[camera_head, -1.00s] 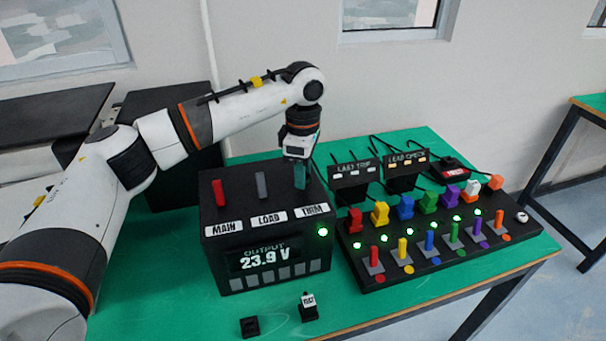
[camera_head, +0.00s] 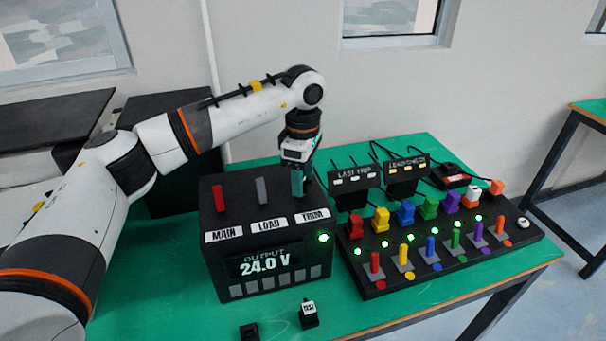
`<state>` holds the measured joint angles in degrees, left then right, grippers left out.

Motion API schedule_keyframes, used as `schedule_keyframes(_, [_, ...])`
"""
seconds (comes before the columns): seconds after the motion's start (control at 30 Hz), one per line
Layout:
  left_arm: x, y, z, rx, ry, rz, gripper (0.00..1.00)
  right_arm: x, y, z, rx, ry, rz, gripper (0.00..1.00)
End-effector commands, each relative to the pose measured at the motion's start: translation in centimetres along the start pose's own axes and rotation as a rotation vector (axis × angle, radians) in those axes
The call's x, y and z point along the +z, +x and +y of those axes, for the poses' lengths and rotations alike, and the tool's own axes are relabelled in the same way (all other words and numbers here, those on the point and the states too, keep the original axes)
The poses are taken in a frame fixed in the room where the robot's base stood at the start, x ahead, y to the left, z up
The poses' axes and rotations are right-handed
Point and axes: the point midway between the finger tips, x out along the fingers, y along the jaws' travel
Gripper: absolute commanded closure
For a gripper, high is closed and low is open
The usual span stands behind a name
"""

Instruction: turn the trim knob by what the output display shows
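The black power box (camera_head: 215,262) stands on the green table with red, grey and teal knobs on top. Its output display (camera_head: 265,264) reads 24.0 V, and a green light (camera_head: 323,238) glows beside it. The teal trim knob (camera_head: 297,184) is upright behind the TRIM label (camera_head: 312,216). My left gripper (camera_head: 303,176) reaches down from above onto the trim knob and is shut on it; the fingers partly hide the knob. My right gripper is not in view.
The red main knob (camera_head: 219,198) and grey load knob (camera_head: 262,190) stand left of the trim knob. A switch panel (camera_head: 390,285) with coloured plugs and levers stands close on the right. A small TEST button (camera_head: 308,313) sits in front.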

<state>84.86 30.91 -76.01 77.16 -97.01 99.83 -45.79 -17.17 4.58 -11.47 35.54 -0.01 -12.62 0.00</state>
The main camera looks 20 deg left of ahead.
Motion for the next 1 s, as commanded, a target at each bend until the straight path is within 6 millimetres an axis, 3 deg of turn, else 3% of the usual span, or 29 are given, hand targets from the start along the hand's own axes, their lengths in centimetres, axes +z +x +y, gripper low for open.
schedule_keyframes(0.27, [-0.1,-0.6,0.0,0.0,0.001,0.0,0.44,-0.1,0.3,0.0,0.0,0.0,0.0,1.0])
schedule_keyframes(0.7, [-0.1,-9.2,0.0,-0.002,0.001,0.0,0.44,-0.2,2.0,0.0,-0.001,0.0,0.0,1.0])
schedule_keyframes(1.0, [0.0,-11.9,0.0,0.002,0.0,0.0,0.44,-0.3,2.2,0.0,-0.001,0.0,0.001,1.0])
